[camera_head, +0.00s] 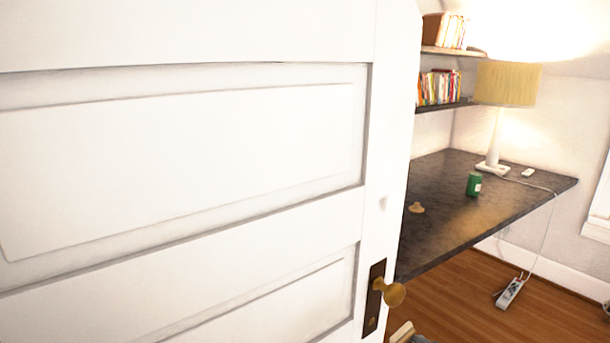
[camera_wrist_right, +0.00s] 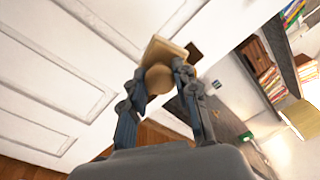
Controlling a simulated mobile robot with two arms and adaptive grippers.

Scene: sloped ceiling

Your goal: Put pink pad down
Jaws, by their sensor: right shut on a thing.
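In the right wrist view a flat, tan-looking pad (camera_wrist_right: 165,49) sits between the fingertips of my right gripper (camera_wrist_right: 160,72). The gripper is shut on it. A round tan shape shows just below the pad between the fingers; I cannot tell whether it belongs to the pad or is the door knob behind. In the head view a small pale edge (camera_head: 402,332) shows at the bottom, right of the door, with a dark bit of what looks like my right gripper beside it. My left gripper is not in view.
A white panelled door (camera_head: 190,140) with a brass knob (camera_head: 391,292) fills the left. Behind it a dark desk (camera_head: 490,210) holds a green can (camera_head: 474,184), a lamp (camera_head: 497,130) and a small tan object (camera_head: 416,208). A power strip (camera_head: 511,292) lies on the wooden floor.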

